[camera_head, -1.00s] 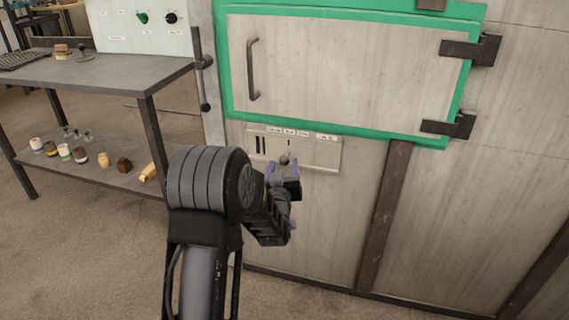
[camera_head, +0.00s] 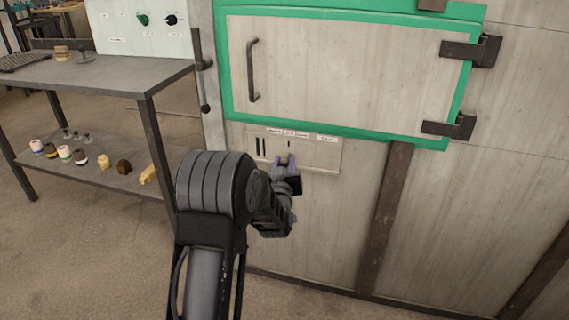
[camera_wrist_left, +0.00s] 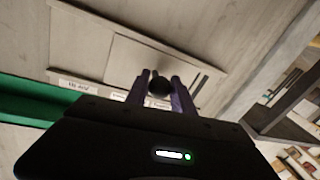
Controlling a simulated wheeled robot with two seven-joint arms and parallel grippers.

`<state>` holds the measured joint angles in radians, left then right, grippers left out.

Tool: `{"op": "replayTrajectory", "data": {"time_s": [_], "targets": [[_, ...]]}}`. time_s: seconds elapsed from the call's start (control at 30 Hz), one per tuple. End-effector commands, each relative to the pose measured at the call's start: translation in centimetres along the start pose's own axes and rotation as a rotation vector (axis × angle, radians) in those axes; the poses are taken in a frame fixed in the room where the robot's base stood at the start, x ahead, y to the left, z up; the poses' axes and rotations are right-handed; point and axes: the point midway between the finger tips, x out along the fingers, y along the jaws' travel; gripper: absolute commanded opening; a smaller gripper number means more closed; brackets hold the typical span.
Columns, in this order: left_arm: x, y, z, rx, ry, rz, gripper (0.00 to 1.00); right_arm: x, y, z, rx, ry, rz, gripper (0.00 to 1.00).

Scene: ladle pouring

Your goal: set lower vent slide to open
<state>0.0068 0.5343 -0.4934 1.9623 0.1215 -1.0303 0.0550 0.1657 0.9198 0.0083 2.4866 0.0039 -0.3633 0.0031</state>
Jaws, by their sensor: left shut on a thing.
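The lower vent slide is a pale plate (camera_head: 318,153) on the furnace front, below the green-framed door, with dark slots at its left and small labels along its top. Its dark round knob (camera_wrist_left: 159,86) shows in the left wrist view between the fingers. My left gripper (camera_head: 285,161) reaches the plate and is shut on the knob; in the head view the fingers largely hide the knob. The fingers also show in the left wrist view (camera_wrist_left: 160,92). The label text is too small to read surely. My right gripper is not in view.
The furnace door (camera_head: 340,65) with its vertical handle (camera_head: 252,70) is above the vent. A grey table (camera_head: 110,75) stands at the left, with several small items on its lower shelf (camera_head: 95,172). The floor in front is clear.

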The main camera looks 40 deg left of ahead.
Motion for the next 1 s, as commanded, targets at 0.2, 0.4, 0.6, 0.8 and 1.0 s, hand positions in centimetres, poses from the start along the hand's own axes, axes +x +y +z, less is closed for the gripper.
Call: {"op": "replayTrajectory", "data": {"time_s": [0.2, 0.4, 0.6, 0.8, 1.0], "targets": [[-0.01, 0.00, 0.01, 0.000, 0.000, 0.000, 0.00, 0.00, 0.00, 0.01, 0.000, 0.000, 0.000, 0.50], [-0.01, 0.00, 0.01, 0.000, 0.000, 0.000, 0.00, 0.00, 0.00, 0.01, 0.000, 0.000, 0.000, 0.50], [-0.02, 0.00, 0.02, 0.000, 0.000, 0.000, 0.00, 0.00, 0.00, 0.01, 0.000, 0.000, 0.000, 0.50], [-0.02, 0.01, 0.02, 0.000, 0.000, 0.000, 0.00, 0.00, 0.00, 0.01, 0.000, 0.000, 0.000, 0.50], [-0.02, 0.00, 0.03, 0.000, 0.000, 0.000, 0.00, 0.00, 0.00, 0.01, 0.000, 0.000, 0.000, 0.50]]}}
